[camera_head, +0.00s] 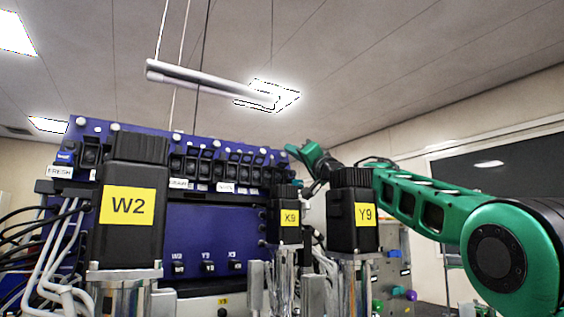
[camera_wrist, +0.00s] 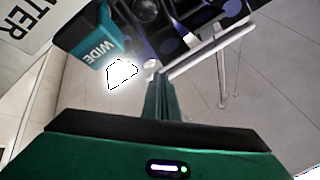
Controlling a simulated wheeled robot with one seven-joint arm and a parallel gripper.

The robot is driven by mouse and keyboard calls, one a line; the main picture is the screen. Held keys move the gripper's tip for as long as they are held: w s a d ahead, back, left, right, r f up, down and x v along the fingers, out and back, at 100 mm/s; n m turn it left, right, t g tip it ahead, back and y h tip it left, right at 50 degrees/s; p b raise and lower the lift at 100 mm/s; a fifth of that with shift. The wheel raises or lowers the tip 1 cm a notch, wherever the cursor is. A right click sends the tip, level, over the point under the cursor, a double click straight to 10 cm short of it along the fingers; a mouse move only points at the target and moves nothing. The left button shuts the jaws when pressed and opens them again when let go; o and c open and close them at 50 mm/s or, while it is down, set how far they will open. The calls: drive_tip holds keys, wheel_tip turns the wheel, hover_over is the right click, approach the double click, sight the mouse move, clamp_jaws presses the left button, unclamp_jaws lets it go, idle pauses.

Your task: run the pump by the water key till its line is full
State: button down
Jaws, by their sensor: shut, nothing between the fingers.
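A blue panel (camera_head: 210,220) carries a row of black keys (camera_head: 205,170) along its top, with small white labels beneath. One label at the left reads FRESH (camera_head: 60,172); others are too small to read surely. My gripper (camera_head: 297,152) is at the right end of this row, its fingers shut and empty. In the wrist view the shut green fingers (camera_wrist: 162,97) point up the picture. A white label (camera_wrist: 28,30) ending in TER and a teal block marked WIDE (camera_wrist: 90,38) show beside them. I cannot tell whether the fingertips touch a key. No liquid line shows clearly.
Black motor heads W2 (camera_head: 128,207), X9 (camera_head: 287,218) and Y9 (camera_head: 354,212) stand in front of the panel. A metal bar (camera_head: 205,82) hangs above on thin lines. White tubes (camera_head: 60,255) run down at the left. Space above the panel's right end is mostly clear.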

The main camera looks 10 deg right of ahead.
drive_tip(key=shift+s+d+r, duration=0.15)
drive_tip(key=shift+s+d, duration=0.1)
drive_tip(key=shift+s, duration=0.35)
drive_tip(key=shift+s, duration=0.1)
drive_tip(key=shift+s+d+r, duration=0.25)
drive_tip(key=shift+s+d, duration=0.05)
drive_tip(key=shift+s, duration=0.6)
drive_tip(key=shift+s+d+r, duration=0.25)
drive_tip(key=shift+s+r, duration=0.05)
drive_tip(key=shift+s, duration=0.55)
drive_tip(key=shift+s+d+r, duration=0.25)
drive_tip(key=shift+s+d, duration=0.05)
drive_tip(key=shift+s, duration=0.6)
